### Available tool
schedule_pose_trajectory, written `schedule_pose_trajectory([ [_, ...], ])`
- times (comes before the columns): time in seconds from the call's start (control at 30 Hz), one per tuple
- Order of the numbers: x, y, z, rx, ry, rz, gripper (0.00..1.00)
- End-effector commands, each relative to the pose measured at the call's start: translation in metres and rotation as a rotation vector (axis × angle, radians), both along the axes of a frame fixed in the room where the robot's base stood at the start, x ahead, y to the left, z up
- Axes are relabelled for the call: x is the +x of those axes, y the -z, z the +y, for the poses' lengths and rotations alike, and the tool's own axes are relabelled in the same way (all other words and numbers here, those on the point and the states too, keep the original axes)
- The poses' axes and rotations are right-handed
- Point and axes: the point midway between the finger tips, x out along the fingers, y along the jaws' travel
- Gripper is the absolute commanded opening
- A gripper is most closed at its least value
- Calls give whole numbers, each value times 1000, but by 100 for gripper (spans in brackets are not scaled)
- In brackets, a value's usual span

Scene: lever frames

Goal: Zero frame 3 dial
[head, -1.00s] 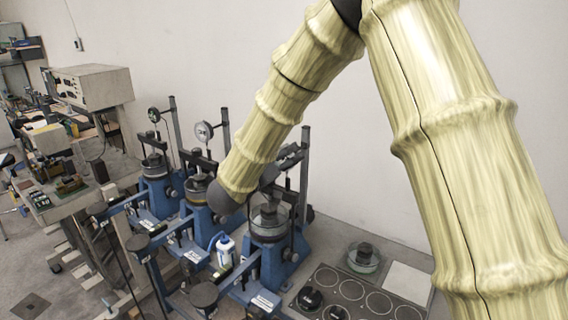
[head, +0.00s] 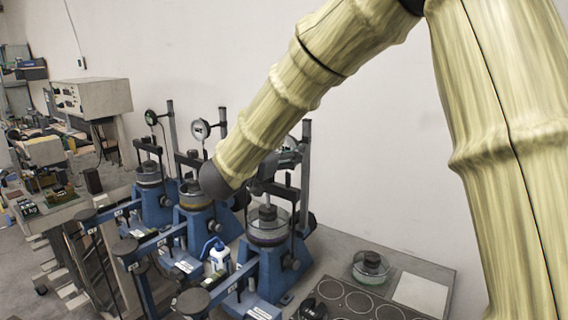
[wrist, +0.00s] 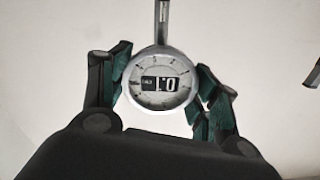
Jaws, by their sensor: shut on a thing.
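A round dial gauge (wrist: 178,99) with a pale face, metal rim and small dark number window fills the middle of the wrist view. The digits look like "0.1", but I cannot be sure of their orientation. My gripper (wrist: 163,80) has dark green fingers on both sides of the rim and is shut on the dial. A vertical stem rises above the dial. In the head view, the nearest blue lever frame (head: 268,232) stands behind my arm, which hides most of its dial and my gripper.
Two more blue lever frames stand to the left, with dials (head: 200,129) and (head: 151,117) on upright posts. A white bottle (head: 219,256) stands between the lever arms. A glass dish (head: 371,266) sits on the bench at right, and a bare wall rises behind.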

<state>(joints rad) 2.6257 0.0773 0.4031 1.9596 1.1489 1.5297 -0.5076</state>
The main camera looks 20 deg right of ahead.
Motion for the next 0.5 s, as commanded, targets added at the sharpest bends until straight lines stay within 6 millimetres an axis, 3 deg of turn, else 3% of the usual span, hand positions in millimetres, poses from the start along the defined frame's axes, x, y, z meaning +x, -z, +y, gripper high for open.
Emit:
schedule_pose_trajectory([
  [0.5, 0, -2, -1, 127, 1, -170, 37],
])
